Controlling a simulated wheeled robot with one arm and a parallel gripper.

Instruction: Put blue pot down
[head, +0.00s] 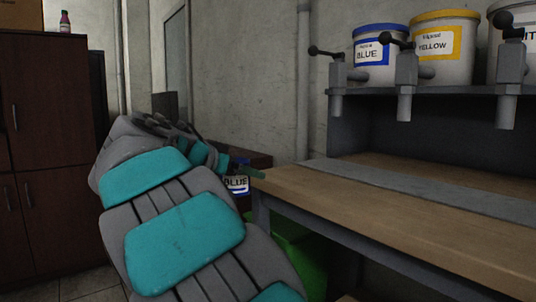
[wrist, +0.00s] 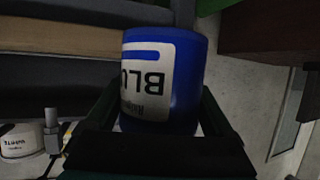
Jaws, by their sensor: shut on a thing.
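A small blue pot (head: 237,184) with a white "BLUE" label is held low beside the left end of the workbench, partly behind my arm. In the wrist view the blue pot (wrist: 188,85) fills the middle, its label upside down in the picture. My gripper (head: 250,172) is shut on it, with a dark green finger (wrist: 214,115) on each side. The pot's far end and what is beneath it are hidden.
The wooden workbench (head: 400,205) has a bare top with a grey strip. A shelf above holds large blue (head: 375,75), yellow (head: 446,65) and white buckets with taps below. A green bin (head: 300,250) stands under the bench. A brown cabinet (head: 55,120) stands at left.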

